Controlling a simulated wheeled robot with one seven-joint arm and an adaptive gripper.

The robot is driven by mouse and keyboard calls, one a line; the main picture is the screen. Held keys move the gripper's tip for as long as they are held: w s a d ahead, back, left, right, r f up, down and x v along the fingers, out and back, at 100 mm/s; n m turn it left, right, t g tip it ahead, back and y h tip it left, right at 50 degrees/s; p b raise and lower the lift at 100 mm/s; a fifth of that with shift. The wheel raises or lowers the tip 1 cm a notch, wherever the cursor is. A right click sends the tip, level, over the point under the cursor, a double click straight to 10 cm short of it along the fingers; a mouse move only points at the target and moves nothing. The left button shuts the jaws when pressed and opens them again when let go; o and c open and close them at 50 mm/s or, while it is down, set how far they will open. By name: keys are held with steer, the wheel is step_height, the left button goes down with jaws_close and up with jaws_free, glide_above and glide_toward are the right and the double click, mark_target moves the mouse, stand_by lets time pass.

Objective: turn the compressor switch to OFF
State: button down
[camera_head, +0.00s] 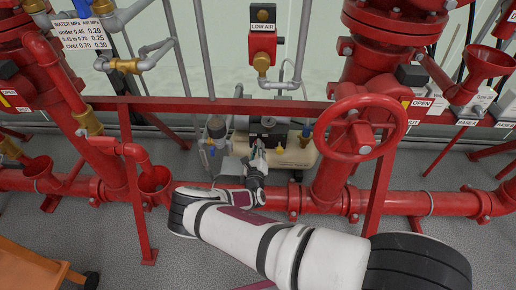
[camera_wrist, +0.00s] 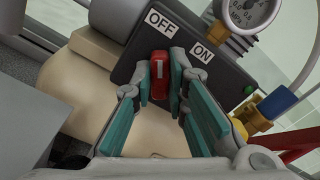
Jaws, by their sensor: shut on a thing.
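The compressor switch is a red knob (camera_wrist: 160,77) with a white mark, on a dark panel (camera_wrist: 127,68) of the compressor. An OFF label (camera_wrist: 161,21) sits above the knob and an ON label (camera_wrist: 203,54) sits to its right. The white mark lies nearly upright in the wrist view, on the side towards OFF. My gripper (camera_wrist: 163,80) has its fingertips on both sides of the knob, shut on it. In the head view my gripper (camera_head: 257,150) reaches down to the beige compressor (camera_head: 300,152) behind the red pipes; the knob is hidden there.
A pressure gauge (camera_wrist: 246,12) and a blue-capped yellow fitting (camera_wrist: 275,104) stand right of the panel. In the head view a red handwheel (camera_head: 361,127) stands right of the compressor. A horizontal red pipe (camera_head: 400,203) runs in front, and a red rail (camera_head: 220,105) crosses above.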

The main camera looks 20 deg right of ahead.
steer(key=shift+f+n, duration=0.15)
steer(key=shift+n, duration=0.95)
steer(key=c, duration=1.6)
jaws_free()
steer(key=shift+s+a, duration=0.1)
steer(key=v, duration=1.2)
